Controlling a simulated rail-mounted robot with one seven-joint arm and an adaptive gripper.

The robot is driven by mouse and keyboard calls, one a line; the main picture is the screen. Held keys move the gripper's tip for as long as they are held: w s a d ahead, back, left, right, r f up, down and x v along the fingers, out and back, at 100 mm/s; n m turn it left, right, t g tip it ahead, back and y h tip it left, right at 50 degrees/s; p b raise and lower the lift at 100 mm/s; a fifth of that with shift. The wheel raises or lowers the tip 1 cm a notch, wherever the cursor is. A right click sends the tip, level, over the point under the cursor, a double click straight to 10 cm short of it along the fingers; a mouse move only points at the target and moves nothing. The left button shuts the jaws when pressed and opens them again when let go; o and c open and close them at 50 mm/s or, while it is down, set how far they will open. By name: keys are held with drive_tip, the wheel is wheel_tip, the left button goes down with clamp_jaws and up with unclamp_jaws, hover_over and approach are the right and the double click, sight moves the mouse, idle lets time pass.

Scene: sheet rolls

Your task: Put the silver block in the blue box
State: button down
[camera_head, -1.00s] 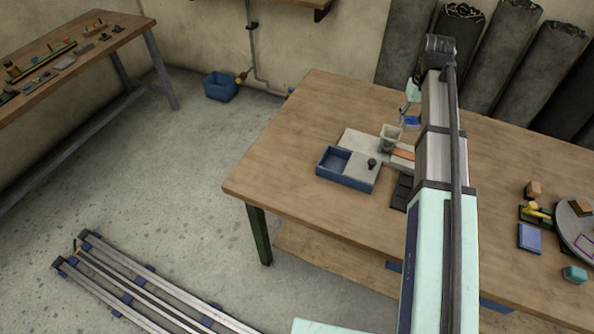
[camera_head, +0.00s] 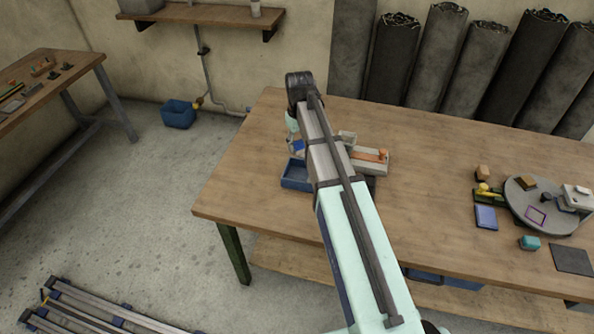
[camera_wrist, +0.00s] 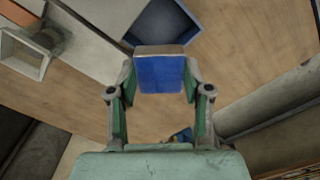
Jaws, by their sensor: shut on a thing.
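My gripper (camera_wrist: 160,82) is shut on a block (camera_wrist: 160,73) with a blue face and a tan-grey upper edge. I cannot tell whether its hidden sides are silver. In the head view my gripper (camera_head: 294,133) is at the end of my arm, above the table's left part, with a bit of the blue-faced block (camera_head: 299,146) showing. The blue box (camera_head: 295,186) sits on the table below it, partly covered by my arm. In the wrist view the box (camera_wrist: 168,22) lies just beyond the block, apart from it as far as I can tell.
A pale cup (camera_head: 348,136) and a pale tray with an orange piece (camera_head: 370,156) stand right of the box. A round turntable (camera_head: 520,205) with small items is at the table's right. Another blue bin (camera_head: 178,115) is on the floor. The table's middle is clear.

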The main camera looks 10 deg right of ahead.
sight(299, 178)
wheel_tip(299, 178, down, 14)
drive_tip(key=p, duration=0.3)
idle(0.3)
drive_tip(key=c, duration=0.8)
unclamp_jaws()
drive_tip(key=shift+f, duration=0.1)
drive_tip(key=shift+o, duration=0.2)
wheel_tip(299, 178, up, 12)
drive_tip(key=b, duration=0.3)
drive_tip(key=shift+r+b, duration=0.2)
drive_tip(key=shift+b, duration=0.1)
